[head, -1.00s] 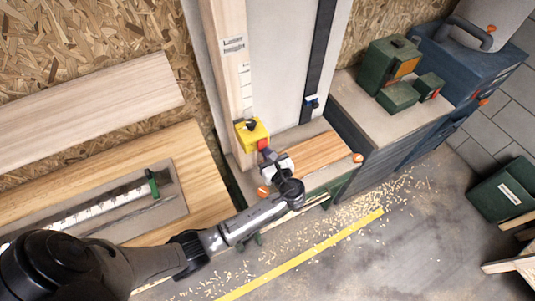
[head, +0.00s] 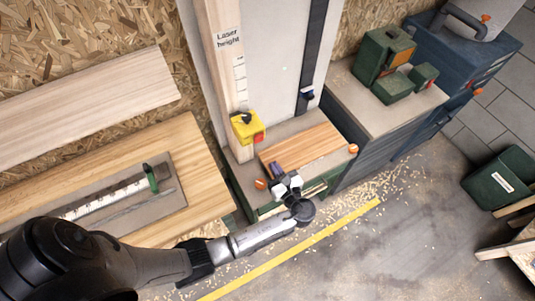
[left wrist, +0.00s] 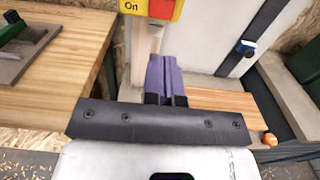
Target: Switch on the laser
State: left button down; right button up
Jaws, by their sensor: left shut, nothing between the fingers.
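The yellow switch box (head: 240,124) is fixed low on the wooden post marked "Laser height". It has a black knob (head: 246,117) on top and a red part (head: 259,138) on its right side. In the left wrist view the yellow face with the word "On" (left wrist: 131,6) and the red part (left wrist: 161,8) show at the top edge, cut off. My left gripper (head: 276,167) is shut and empty, below and right of the box and apart from it. Its purple fingers (left wrist: 164,78) are together. My right gripper is not in view.
A wooden board (head: 305,143) lies by the post, with orange knobs (head: 261,184) near its ends. A tiny pale spot (head: 284,68) shows on the grey panel; I cannot tell what it is. Green cases (head: 392,88) stand at right. A wooden bench (head: 196,150) is left.

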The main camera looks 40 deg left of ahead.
pick_arm(q)
jog(key=shift+f+b+v, duration=0.15)
jog(key=shift+b+v, duration=0.05)
jog(key=shift+v, duration=1.2)
jog(key=shift+f+b+v, duration=0.2)
jog(key=shift+v, duration=1.15)
